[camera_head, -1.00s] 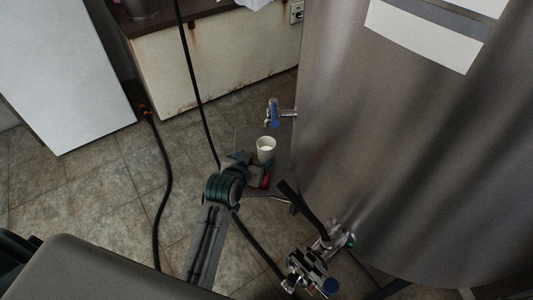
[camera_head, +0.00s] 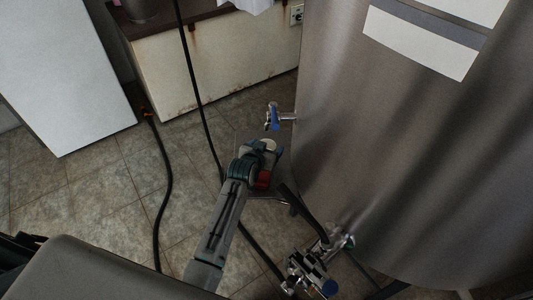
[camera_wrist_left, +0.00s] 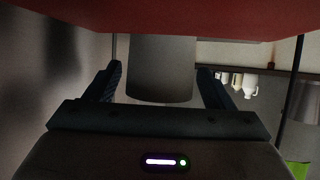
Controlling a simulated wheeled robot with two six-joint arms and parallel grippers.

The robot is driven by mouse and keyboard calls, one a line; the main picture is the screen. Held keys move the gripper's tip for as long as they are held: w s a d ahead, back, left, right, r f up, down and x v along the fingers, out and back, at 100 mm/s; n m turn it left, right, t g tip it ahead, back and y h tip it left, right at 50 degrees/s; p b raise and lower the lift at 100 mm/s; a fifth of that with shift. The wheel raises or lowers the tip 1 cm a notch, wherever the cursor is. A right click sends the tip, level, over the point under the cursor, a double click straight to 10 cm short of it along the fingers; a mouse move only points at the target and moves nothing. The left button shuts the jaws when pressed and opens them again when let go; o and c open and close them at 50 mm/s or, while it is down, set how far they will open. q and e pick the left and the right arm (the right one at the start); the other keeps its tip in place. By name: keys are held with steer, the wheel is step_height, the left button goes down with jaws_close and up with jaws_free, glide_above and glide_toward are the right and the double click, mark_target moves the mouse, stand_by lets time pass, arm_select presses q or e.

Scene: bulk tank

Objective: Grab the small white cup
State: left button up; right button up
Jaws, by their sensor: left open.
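The small white cup (camera_head: 269,145) is by the tank, below the blue-handled tap in the head view. Its white rim shows, and my left gripper (camera_head: 266,154) hides much of the rest. In the left wrist view the cup (camera_wrist_left: 160,68) appears as a dim grey cylinder between the two dark fingers, which are spread with a visible gap on each side. My left gripper is open around the cup and not closed on it. My right gripper is not in view.
The large steel tank (camera_head: 400,150) stands close on the right. The blue-handled tap (camera_head: 272,117) juts out just beyond the cup. A lower valve (camera_head: 308,270) is nearer me. A black cable (camera_head: 165,190) lies on the tiled floor. A red surface (camera_wrist_left: 200,15) fills the wrist view's top.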

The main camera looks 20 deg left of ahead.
arm_select(q)
steer(key=c, duration=1.1)
steer(key=shift+r, duration=0.15)
